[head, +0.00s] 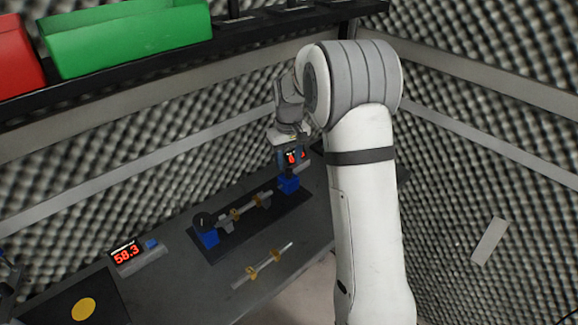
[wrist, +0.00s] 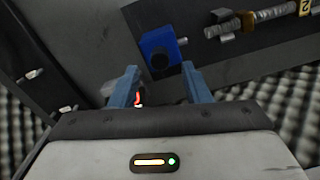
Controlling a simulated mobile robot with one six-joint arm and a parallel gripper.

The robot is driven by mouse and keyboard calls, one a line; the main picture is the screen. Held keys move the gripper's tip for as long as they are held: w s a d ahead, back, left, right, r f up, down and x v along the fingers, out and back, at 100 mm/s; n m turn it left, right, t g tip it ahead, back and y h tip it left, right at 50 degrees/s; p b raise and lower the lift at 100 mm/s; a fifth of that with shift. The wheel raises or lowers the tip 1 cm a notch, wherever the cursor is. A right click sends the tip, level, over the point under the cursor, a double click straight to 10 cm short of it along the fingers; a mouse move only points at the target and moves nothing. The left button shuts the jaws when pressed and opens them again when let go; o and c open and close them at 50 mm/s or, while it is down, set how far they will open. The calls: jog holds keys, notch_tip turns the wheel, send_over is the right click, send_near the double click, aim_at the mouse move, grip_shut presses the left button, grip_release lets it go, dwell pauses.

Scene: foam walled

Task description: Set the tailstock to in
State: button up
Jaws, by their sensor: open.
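The tailstock (head: 288,184) is a blue block at the right end of a dark base plate (head: 234,240). In the wrist view the tailstock (wrist: 158,42) shows a round black knob (wrist: 160,61) facing me. My gripper (head: 291,169) is above the tailstock in the head view and hides part of it. In the wrist view my gripper (wrist: 160,72) is open, with its blue fingers either side of the knob and nothing held. A shaft (head: 251,205) with yellow tags lies along the plate; the shaft (wrist: 245,22) appears apart from the tailstock.
A blue block with a black dial (head: 205,222) stands at the plate's left end. A second tagged shaft (head: 262,266) lies in front on the bench. A display (head: 125,254) reads 58.3. Foam walls (head: 480,190) enclose the bench; green (head: 125,35) and red (head: 16,55) bins sit on a shelf above.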

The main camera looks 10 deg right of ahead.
aim_at(288, 170)
jog(key=shift+f, duration=1.7)
jog(key=shift+c, duration=0.2)
grip_shut()
